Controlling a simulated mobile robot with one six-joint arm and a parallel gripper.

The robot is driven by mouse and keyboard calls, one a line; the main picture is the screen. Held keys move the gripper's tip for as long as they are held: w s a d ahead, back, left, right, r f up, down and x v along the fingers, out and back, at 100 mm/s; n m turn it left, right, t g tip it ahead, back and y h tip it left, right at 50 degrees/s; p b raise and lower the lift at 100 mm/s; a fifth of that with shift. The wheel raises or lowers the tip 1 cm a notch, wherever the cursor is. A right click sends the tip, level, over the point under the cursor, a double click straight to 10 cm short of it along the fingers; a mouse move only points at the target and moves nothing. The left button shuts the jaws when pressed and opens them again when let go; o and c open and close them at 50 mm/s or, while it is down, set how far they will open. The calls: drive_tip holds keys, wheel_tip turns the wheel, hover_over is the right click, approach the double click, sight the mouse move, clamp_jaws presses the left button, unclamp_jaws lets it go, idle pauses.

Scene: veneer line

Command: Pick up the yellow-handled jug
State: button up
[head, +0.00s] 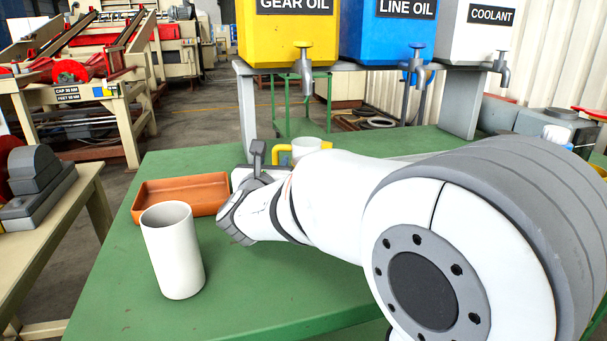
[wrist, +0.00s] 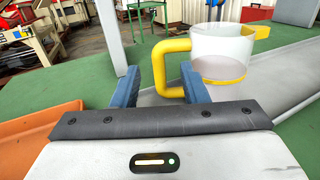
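The yellow-handled jug (head: 312,147) is a whitish cup with a yellow handle on its left side, partly hidden behind my arm in the head view. In the wrist view the jug (wrist: 222,52) stands upright on a grey surface, with a yellow spout at its right and a yellow band near its base. My gripper (wrist: 163,82) is open, its two blue fingers apart. The handle's upright bar appears between the fingertips in the wrist view, with a gap to the left finger. I cannot tell whether the right finger touches the handle.
An orange tray (head: 183,197) and a tall white cylinder (head: 172,250) stand left of my gripper on the green table (head: 240,293). Behind are yellow, blue and white tanks (head: 385,35) with taps, on a grey stand (head: 247,110).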

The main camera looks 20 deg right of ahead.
sight(275, 159)
drive_tip(key=x, duration=0.5)
drive_tip(key=shift+w+f+b, duration=0.4)
drive_tip(key=shift+w, duration=0.05)
drive_tip(key=shift+w+d, duration=0.25)
drive_tip(key=shift+w, duration=0.15)
drive_tip(key=shift+c, duration=0.6)
clamp_jaws()
drive_tip(key=shift+r, duration=0.1)
